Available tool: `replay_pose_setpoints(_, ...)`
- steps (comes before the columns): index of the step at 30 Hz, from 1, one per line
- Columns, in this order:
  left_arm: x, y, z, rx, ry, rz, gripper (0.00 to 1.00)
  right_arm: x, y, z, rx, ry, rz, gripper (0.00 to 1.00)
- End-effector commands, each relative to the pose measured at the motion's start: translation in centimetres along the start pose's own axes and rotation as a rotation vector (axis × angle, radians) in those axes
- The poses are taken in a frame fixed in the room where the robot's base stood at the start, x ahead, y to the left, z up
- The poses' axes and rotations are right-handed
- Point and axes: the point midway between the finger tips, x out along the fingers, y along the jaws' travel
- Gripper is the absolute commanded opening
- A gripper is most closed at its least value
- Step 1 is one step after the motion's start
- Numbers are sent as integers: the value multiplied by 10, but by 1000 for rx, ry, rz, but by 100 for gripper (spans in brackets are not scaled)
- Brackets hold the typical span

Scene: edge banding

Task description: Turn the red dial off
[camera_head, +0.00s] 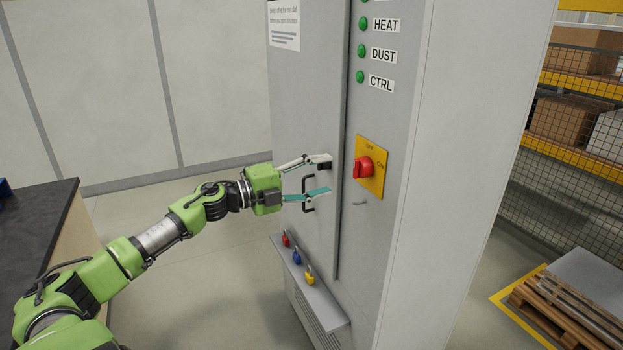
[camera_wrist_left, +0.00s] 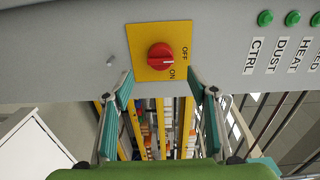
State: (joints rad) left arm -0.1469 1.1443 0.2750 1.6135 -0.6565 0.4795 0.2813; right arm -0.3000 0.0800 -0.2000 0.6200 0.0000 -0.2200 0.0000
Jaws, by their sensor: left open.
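The red dial (camera_head: 363,167) sits on a yellow plate (camera_head: 372,186) on the front of a grey cabinet, with OFF marked at the top and ON at the right. In the left wrist view the dial (camera_wrist_left: 160,57) is ahead, centred between the fingers and beyond their tips. A pale mark shows on it, but I cannot tell for sure which label it points to. My left gripper (camera_head: 325,177) is open and empty, to the left of the dial and apart from it. Its two fingers (camera_wrist_left: 160,88) are spread wide. My right gripper is not in view.
The grey cabinet (camera_head: 455,130) has a black door handle (camera_head: 308,193) behind my left fingers. Green lamps (camera_head: 361,77) are above the dial. Red, blue and yellow padlocks (camera_head: 297,257) are on a low ledge. A dark-topped table (camera_head: 35,225) stands at left.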

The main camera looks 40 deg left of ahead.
Motion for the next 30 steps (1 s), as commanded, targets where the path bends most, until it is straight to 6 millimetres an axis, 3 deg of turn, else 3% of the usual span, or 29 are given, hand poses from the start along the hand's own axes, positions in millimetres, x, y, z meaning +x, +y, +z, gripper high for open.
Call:
replay_pose_setpoints(9, -19, 1, 0, -2, 0, 0, 53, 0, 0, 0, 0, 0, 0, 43)
replay_pose_setpoints(30, -22, 5, 3, -11, -8, -1, 53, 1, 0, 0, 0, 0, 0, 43)
